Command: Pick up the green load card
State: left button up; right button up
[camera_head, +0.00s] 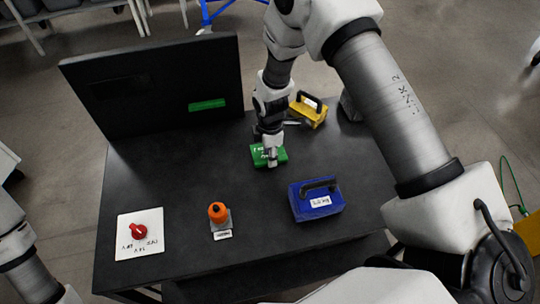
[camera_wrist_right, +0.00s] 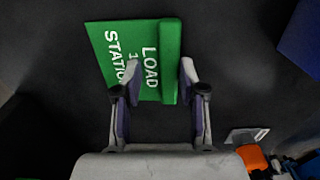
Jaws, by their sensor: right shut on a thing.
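The green load card (camera_head: 258,157) lies on the dark table below my right gripper (camera_head: 271,158). In the right wrist view the card (camera_wrist_right: 108,40) shows white lettering with "LOAD" and "STATION", and a raised green ridge (camera_wrist_right: 170,35) along one side. My right gripper (camera_wrist_right: 161,70) is shut on the card, with its fingertips on either side of the ridge. Whether the card is lifted off the table cannot be told. At the lower left of the head view only part of my left arm shows, and its gripper is out of view.
A blue weight (camera_head: 316,200) stands right of the card, and a yellow one (camera_head: 309,112) behind it. An orange knob (camera_head: 218,212) and a red switch on a white plate (camera_head: 139,232) are nearer. A dark upright panel (camera_head: 155,75) stands at the back left.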

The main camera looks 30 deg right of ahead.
jog(key=shift+f, duration=0.1)
jog(key=shift+w+r, duration=0.1)
jog(key=shift+r, duration=0.35)
grip_shut()
notch_tip(320, 180, up, 9)
jog(key=b, duration=0.1)
jog(key=shift+b, duration=0.4)
jog(key=shift+c, duration=0.2)
grip_release()
jog(key=shift+d, duration=0.1)
grip_shut()
